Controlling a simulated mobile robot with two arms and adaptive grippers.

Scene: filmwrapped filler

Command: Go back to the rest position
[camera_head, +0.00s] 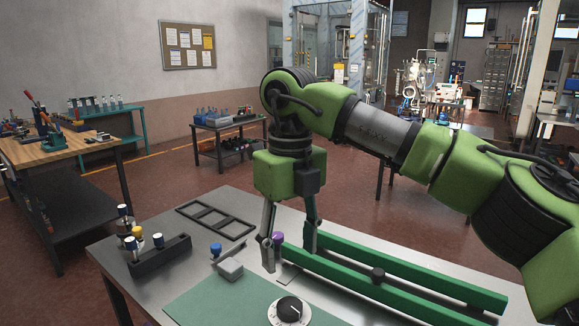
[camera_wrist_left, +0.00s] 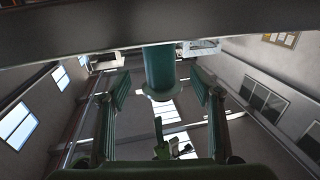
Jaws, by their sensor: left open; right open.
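My right gripper (camera_head: 289,246) is open over the metal table (camera_head: 215,200) in the head view, its fingers pointing down. A purple-capped item (camera_head: 278,237) shows beside its left finger, at the left end of the green rails (camera_head: 400,268). Whether the finger touches it I cannot tell. My left gripper (camera_wrist_left: 158,80) is open in the left wrist view, and it is out of the head view. A teal cylinder (camera_wrist_left: 160,70) with a flange shows between its fingers; its distance is unclear.
On the table are a black rack (camera_head: 160,256) with capped vials, a black frame (camera_head: 215,220), a grey block (camera_head: 230,269), a blue-capped vial (camera_head: 215,250), a green mat (camera_head: 225,300) and a dial (camera_head: 289,310). A wooden-topped bench (camera_head: 60,150) stands left, with open floor between.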

